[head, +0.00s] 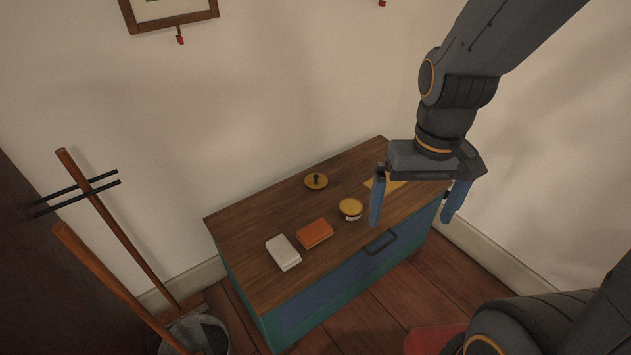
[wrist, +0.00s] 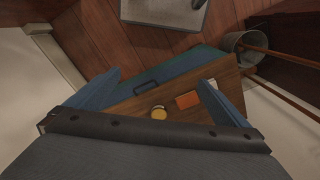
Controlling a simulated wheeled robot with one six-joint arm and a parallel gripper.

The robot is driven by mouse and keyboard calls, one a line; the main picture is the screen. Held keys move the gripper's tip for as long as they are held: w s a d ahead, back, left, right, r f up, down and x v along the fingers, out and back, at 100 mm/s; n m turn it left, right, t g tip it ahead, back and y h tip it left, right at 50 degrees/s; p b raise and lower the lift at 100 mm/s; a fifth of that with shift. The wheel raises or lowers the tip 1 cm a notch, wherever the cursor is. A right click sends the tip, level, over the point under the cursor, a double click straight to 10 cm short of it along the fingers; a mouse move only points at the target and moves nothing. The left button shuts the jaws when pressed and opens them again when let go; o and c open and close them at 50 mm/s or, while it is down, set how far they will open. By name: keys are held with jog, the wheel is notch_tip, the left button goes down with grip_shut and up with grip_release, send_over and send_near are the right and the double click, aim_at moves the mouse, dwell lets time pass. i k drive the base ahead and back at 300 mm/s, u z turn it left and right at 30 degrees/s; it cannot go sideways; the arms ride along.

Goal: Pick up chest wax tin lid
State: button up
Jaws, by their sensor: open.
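A round, brass-coloured lid with a dark knob (head: 316,181) lies on the wooden top of the blue chest (head: 250,238), toward the back in the head view. A short round tin (head: 350,208) with a yellow top and a pale side stands nearer the front; it also shows in the wrist view (wrist: 159,113). My gripper (head: 411,221) is open and empty, its blue fingers pointing down, to the right of the lid and tin in the head view. In the wrist view both fingers (wrist: 165,80) are spread wide. I cannot make out the knobbed lid there.
An orange block (head: 314,233) and a white block (head: 283,252) lie along the chest's front. A yellow flat piece (head: 383,182) is partly behind my gripper. Wooden handles (head: 115,220) and a grey bucket (head: 205,335) stand at left. Walls rise behind the chest.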

aim_at(314, 181)
jog(key=u, duration=0.5)
jog(key=k, duration=1.2)
jog(key=z, duration=0.05)
jog(key=i, duration=0.25)
jog(key=z, duration=0.75)
jog(key=i, duration=1.2)
jog(key=u, duration=0.6)
jog(key=i, duration=0.45)
jog(key=u, duration=0.45)
